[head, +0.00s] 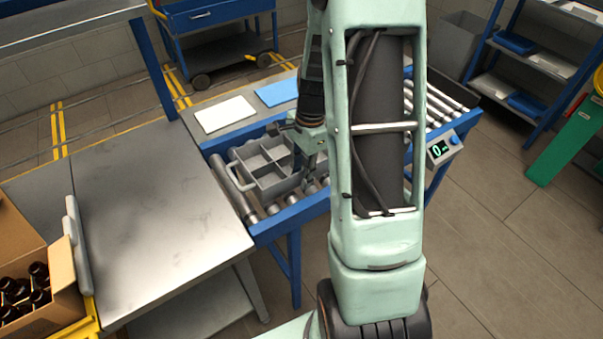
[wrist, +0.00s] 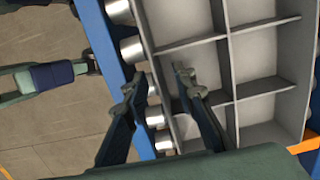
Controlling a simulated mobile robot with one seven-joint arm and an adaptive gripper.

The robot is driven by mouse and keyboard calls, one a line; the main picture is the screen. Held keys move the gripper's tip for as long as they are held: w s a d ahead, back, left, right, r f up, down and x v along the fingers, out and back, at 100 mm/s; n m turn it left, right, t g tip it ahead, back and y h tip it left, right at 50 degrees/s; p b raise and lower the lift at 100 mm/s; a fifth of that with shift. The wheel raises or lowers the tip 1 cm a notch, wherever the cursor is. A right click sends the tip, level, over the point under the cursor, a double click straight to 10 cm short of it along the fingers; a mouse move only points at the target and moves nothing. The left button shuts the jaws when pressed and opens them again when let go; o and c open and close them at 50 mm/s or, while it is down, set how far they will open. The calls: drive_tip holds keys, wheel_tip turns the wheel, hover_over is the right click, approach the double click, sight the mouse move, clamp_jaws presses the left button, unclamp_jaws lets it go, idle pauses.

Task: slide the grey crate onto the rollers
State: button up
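My gripper (head: 308,180) is at the crate's near right part. In the wrist view my gripper's fingers (wrist: 157,82) are apart, one outside the wall and one over a compartment. Whether they touch the wall I cannot tell. My arm hides the crate's right end.
A bare metal table (head: 160,210) adjoins the conveyor's left end. A cardboard box (head: 40,285) of amber bottles stands at lower left. White (head: 225,114) and blue (head: 277,92) flat sheets lie behind the crate. A display (head: 445,148) is on the conveyor's right side.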

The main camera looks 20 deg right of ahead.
wheel_tip(320, 180, up, 12)
drive_tip(key=d, duration=0.1)
drive_tip(key=shift+d, duration=0.2)
idle(0.3)
drive_tip(key=shift+w, duration=0.1)
drive_tip(key=shift+c, duration=0.6)
